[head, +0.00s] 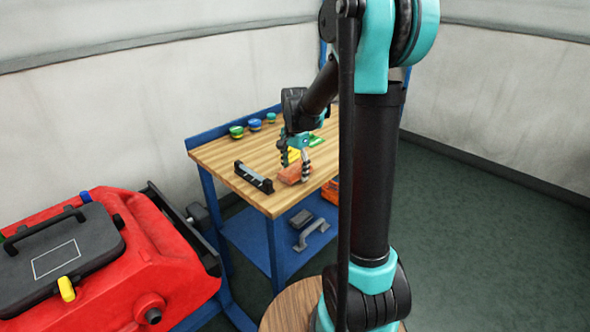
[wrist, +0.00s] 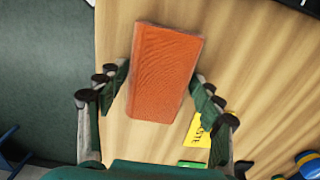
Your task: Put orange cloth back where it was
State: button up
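The orange cloth (head: 290,174) is a folded, block-like rectangle on the wooden tabletop (head: 215,155), close to its front edge. In the wrist view the cloth (wrist: 165,72) lies between the two fingers of my gripper (wrist: 162,72), slightly turned relative to them. My gripper (head: 295,168) points down over the cloth. Its fingers are spread wide, one on each side of the cloth, with their tips close to its edges. Whether the tips touch it is hard to tell.
A yellow label (wrist: 198,132) and a green item (head: 316,141) lie beside the cloth. A black-and-grey holder (head: 253,177) stands left of it. Several small round containers (head: 255,125) line the back. A grey handle (head: 311,234) lies on the lower shelf. A red machine (head: 150,245) stands at left.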

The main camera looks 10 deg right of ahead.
aim_at(295, 169)
jog(key=shift+o, duration=0.8)
jog(key=shift+r, duration=0.1)
notch_tip(295, 169, up, 12)
jog(key=s+d+f+n+t, duration=0.2)
jog(key=s+f+n, duration=0.3)
jog(key=s+f, duration=0.3)
jog(key=s+d+f+n+t, duration=0.2)
jog(key=s+f+n, duration=0.3)
jog(key=s+f, duration=0.4)
jog(key=s, duration=0.5)
jog(key=shift+n, duration=0.4)
jog(key=shift+c, duration=0.5)
